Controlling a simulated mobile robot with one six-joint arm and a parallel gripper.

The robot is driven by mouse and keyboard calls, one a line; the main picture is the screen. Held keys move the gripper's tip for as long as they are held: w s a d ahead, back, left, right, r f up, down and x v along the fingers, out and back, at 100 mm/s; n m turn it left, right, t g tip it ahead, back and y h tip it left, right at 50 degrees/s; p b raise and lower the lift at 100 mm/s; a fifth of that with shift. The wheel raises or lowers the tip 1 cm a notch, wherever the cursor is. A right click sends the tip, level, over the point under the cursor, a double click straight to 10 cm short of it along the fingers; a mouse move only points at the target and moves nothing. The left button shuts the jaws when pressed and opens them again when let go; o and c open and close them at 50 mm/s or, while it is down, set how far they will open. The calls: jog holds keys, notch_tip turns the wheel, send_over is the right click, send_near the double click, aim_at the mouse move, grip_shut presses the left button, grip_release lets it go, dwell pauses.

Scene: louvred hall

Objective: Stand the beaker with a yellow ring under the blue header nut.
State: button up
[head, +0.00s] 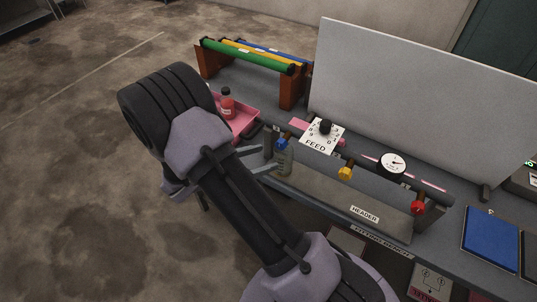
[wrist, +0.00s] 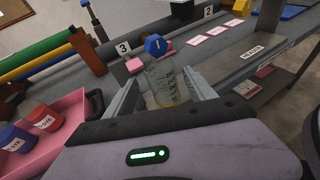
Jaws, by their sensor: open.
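The beaker also shows in the head view (head: 284,163). My gripper (wrist: 162,80) is open, with one finger on each side of the beaker. I cannot tell whether the fingers touch it. The beaker's base is partly hidden by my gripper.
A yellow nut (head: 345,173) and a red nut (head: 417,207) sit further right on the header. A pink tray (head: 243,122) with small dye bottles lies left of the beaker. A rack of coloured rolls (head: 248,55), a dial card (head: 322,135) and a tall grey panel (head: 415,95) stand behind.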

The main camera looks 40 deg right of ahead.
jog(key=s+a+r+m+g+y, duration=0.1)
jog(key=s+a+r+m+y, duration=0.25)
jog(key=s+r+m, duration=0.3)
jog(key=s+a+r+m+y, duration=0.3)
jog(key=s+r+m+y, duration=0.2)
jog(key=s+r+m, duration=0.15)
jog(key=s+a+r+m+t+y, duration=0.3)
jog(key=a+r+m+t+y, duration=0.4)
jog(key=a, duration=0.5)
notch_tip(320, 180, up, 2)
jog(key=shift+s+a+r+m+y, duration=0.1)
jog(key=shift+s+a+m+y, duration=0.3)
jog(key=shift+m, duration=0.6)
